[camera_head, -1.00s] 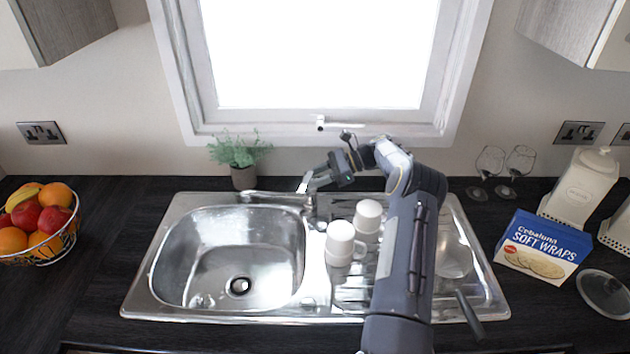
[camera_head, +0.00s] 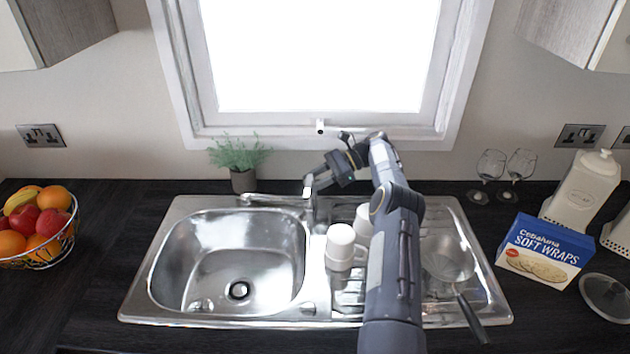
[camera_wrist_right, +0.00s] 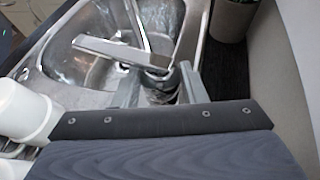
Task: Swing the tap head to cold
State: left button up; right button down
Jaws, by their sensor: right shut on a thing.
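The chrome tap stands at the back of the sink, its spout (camera_head: 270,199) reaching left over the bowl. The tap head (camera_head: 308,187) is on top of the tap body, with its short bright lever pointing toward the front of the sink. In the right wrist view, the flat lever (camera_wrist_right: 115,50) sticks out past the fingers, and the tap body shows between them. My right gripper (camera_head: 314,182) comes from the right and is shut on the tap head; its fingers (camera_wrist_right: 158,88) sit on either side of it. My left gripper is out of view.
White mugs (camera_head: 340,243) stand on the drainer right of the bowl, one partly behind my arm. A pan (camera_head: 448,262) lies farther right. A potted plant (camera_head: 240,160) stands behind the sink. The window sill is close behind the tap. The sink bowl (camera_head: 230,255) is empty.

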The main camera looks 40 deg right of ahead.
jog(key=c, duration=0.9)
grip_release()
jog(key=shift+s+r+m+t, duration=0.1)
jog(key=shift+m+t, duration=0.2)
jog(key=shift+m, duration=0.1)
